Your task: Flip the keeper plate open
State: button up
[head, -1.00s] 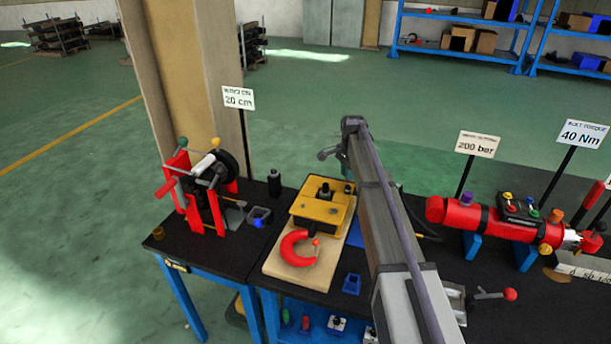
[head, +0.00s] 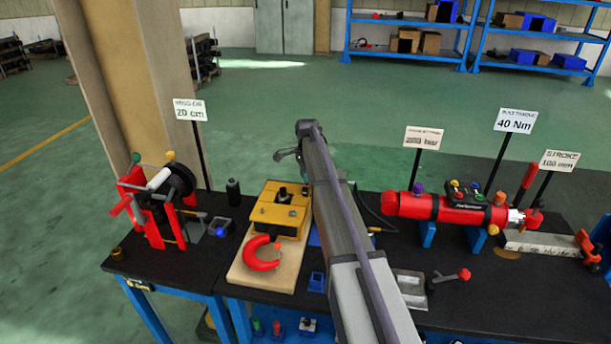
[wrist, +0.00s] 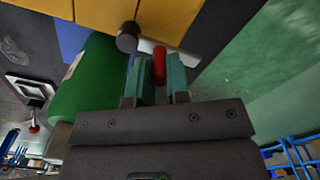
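The yellow hook block (head: 270,217) sits on a pale board, with a dark stub on top and a red hook (head: 250,256) in front. In the head view my arm covers the block's right side, and my gripper (head: 288,153) shows only partly, beyond the block. In the wrist view the teal fingers of my gripper (wrist: 160,74) stand a small gap apart. A red piece (wrist: 160,64) shows in that gap; I cannot tell whether they grip it. A pale bar and a dark round knob (wrist: 127,37) are just beyond. I cannot make out the keeper plate for certain.
A green cylinder (wrist: 88,85) is close on the left in the wrist view. In the head view a red winch stand (head: 158,205) is left of the block, a black bottle (head: 233,192) behind it, and a red cylinder unit (head: 435,208) stands at right.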

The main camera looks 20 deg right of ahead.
jog(key=shift+o, duration=0.8)
notch_tip(320, 180, up, 11)
jog(key=p, duration=1)
jog(key=shift+p, duration=0.4)
jog(key=shift+f, duration=0.1)
